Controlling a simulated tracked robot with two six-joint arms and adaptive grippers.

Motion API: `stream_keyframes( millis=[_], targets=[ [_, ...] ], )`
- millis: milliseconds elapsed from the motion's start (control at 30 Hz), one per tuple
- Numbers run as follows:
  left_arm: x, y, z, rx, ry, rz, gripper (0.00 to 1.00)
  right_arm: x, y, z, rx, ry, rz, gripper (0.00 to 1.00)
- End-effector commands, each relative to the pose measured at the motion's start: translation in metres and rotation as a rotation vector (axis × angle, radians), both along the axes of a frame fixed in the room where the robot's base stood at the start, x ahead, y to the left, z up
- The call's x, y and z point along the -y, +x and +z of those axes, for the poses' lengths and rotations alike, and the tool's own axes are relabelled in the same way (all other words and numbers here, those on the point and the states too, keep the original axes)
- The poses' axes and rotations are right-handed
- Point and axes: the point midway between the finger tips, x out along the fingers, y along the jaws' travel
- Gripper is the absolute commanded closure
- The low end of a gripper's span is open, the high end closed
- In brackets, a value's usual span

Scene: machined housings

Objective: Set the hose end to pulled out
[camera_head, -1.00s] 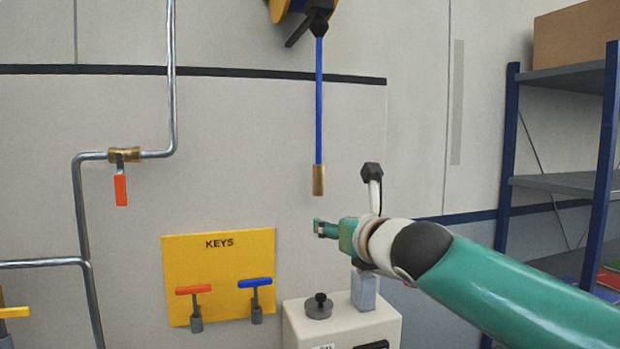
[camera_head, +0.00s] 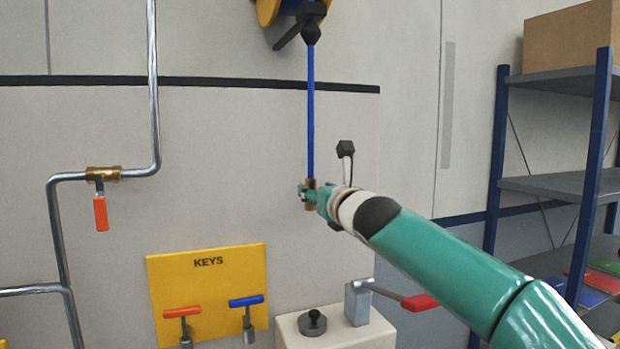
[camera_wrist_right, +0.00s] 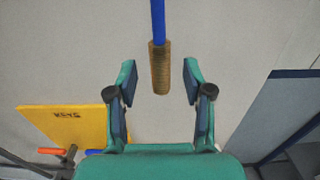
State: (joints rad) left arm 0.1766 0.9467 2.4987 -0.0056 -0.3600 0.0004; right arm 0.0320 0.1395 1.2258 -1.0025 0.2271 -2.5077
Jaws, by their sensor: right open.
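The blue hose (camera_head: 311,110) hangs straight down from the reel (camera_head: 268,10) at the top of the head view. Its brass end (camera_head: 310,183) is partly hidden by my right gripper (camera_head: 308,194). In the right wrist view the brass hose end (camera_wrist_right: 160,68) hangs between and a little beyond the two fingers of my right gripper (camera_wrist_right: 160,82). The fingers are open, with a gap on each side of the brass end. My left gripper is not in view.
A yellow KEYS board (camera_head: 208,290) with a red and a blue T-handle is at lower left. A pale box (camera_head: 335,330) with a knob and a red-handled lever (camera_head: 419,302) stands below my arm. A pipe valve (camera_head: 101,210) is at left, shelving (camera_head: 560,185) at right.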

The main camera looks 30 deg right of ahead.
Motion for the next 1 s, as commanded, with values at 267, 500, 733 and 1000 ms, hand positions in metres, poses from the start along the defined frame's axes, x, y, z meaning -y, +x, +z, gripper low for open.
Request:
stream_keyframes(
  millis=[267,500,733,1000],
  targets=[
    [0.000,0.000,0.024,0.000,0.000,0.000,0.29,0.009,0.040,0.002,-0.001,0.001,0.001,0.49],
    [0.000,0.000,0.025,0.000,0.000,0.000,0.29,0.012,0.046,0.000,0.001,0.000,0.000,0.49],
    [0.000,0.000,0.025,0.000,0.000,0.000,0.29,0.012,0.046,0.000,0.001,0.000,0.000,0.57],
    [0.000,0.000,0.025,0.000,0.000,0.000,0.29,0.012,0.046,0.000,0.001,0.000,0.000,1.00]
  ],
)
